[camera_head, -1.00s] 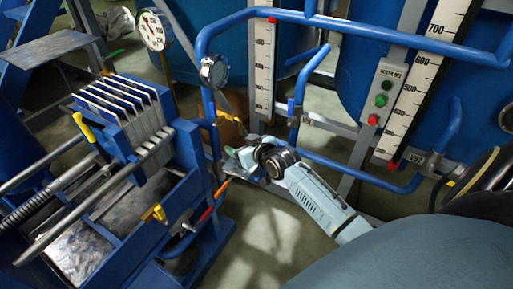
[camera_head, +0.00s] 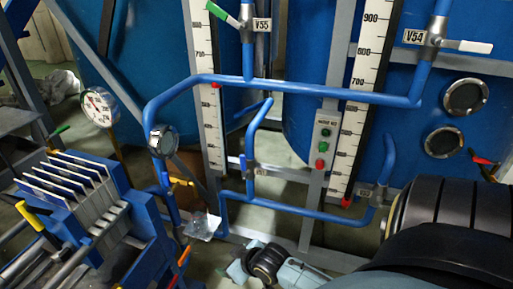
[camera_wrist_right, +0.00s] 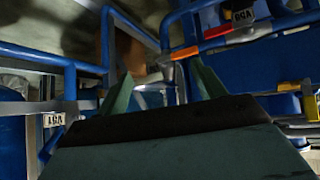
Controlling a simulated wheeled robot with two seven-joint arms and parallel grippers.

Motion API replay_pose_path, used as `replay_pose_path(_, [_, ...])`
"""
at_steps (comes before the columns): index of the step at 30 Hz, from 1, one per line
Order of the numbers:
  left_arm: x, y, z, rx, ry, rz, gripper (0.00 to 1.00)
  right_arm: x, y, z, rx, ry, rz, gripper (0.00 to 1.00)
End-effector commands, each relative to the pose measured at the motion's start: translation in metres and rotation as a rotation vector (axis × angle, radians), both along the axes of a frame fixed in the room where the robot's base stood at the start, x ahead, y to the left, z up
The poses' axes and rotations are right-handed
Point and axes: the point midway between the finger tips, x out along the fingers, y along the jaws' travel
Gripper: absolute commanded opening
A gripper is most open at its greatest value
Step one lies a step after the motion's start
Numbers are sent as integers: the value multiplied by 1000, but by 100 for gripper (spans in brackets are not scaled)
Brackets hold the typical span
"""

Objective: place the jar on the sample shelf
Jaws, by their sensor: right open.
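A small clear, glassy object (camera_head: 203,225), which looks like the jar, shows low beside the blue pipework, left of centre in the head view. In the right wrist view a clear glassy shape (camera_wrist_right: 153,96) shows beyond and between the fingers. My right gripper (camera_head: 236,268) is at the bottom of the head view, below and to the right of the clear object, with a visible gap. Its two greenish fingers (camera_wrist_right: 160,85) are spread with nothing held between them. What bears the clear object is hard to make out, and I cannot pick out the sample shelf for sure. My left gripper is not in view.
Blue pipes (camera_head: 300,86) and a grey upright with buttons (camera_head: 323,143) stand beyond the gripper. A blue filter press (camera_head: 80,190) is at the left, with a round gauge (camera_head: 100,107) behind it. Large blue tanks (camera_head: 180,60) fill the back.

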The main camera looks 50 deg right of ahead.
Motion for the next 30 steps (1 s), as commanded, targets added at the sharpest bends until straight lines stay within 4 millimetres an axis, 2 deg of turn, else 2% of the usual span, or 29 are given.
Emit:
replay_pose_path(1, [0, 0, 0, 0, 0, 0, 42, -32, 10, -30, -18, 121, 14, 69])
replay_pose_path(3, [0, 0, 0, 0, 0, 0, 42, -73, 21, -62, -48, 269, 32, 69])
replay_pose_path(6, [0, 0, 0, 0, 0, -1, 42, -121, 31, -91, -87, 435, 54, 69])
replay_pose_path(9, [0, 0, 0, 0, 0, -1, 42, -151, 36, -104, -112, 531, 68, 69])
replay_pose_path(13, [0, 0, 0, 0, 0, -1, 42, -163, 38, -109, -124, 568, 73, 69])
replay_pose_path(30, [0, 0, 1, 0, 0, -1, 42, -161, 38, -108, -122, 563, 72, 69])
